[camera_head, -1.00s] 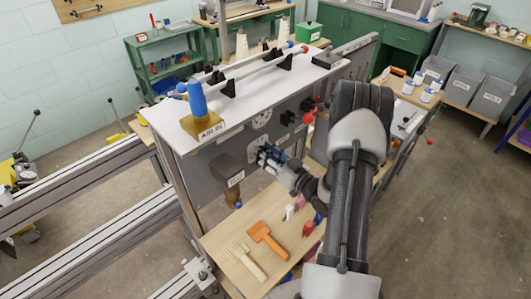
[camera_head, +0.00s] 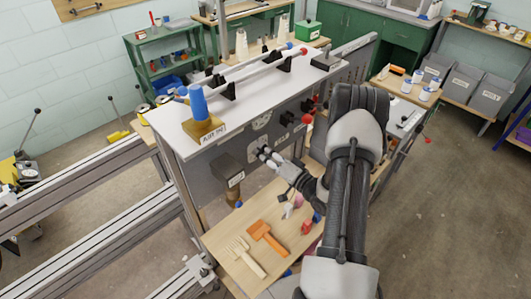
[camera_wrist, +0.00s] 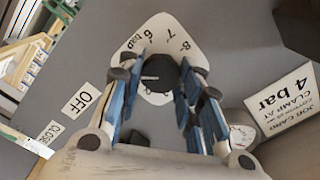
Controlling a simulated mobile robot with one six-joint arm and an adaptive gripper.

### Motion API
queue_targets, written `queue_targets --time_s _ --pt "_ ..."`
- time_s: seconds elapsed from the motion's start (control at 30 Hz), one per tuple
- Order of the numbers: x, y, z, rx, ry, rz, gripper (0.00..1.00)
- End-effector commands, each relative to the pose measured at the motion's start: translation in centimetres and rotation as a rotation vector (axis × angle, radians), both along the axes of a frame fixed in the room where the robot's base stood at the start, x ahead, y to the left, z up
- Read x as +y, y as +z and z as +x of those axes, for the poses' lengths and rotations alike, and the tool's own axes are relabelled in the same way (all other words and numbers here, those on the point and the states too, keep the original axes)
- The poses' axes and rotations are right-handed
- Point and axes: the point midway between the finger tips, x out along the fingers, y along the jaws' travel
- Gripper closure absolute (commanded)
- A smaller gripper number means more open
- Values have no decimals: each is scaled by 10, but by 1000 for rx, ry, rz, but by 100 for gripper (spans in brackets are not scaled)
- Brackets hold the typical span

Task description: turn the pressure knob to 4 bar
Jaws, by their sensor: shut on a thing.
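The dark pressure knob (camera_wrist: 158,70) sits on a pale dial plate printed with bar, 6, 7 and 8 in the wrist view. A light pointer line on the knob aims left in that view. The blue-padded fingers of my gripper (camera_wrist: 159,82) stand on both sides of the knob and are shut on it. The lower part of the scale is hidden by the fingers. In the head view my gripper (camera_head: 268,156) is at the grey panel (camera_head: 205,160), where it mostly hides the knob.
A round gauge (camera_wrist: 240,132) is partly hidden beside the right finger. OFF (camera_wrist: 81,100) and CLOSE (camera_wrist: 48,132) labels are at left. Below the panel, a wooden shelf (camera_head: 222,233) holds an orange brush (camera_head: 266,237) and a comb (camera_head: 243,257). A grey box (camera_head: 229,174) projects nearby.

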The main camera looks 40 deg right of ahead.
Motion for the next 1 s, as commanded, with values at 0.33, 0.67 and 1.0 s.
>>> queue_targets --time_s 0.33,0.67,1.0 --pt "0 0 0 3 0 25 91" --pt "0 0 0 3 0 23 59" --pt "0 0 0 3 0 23 47"
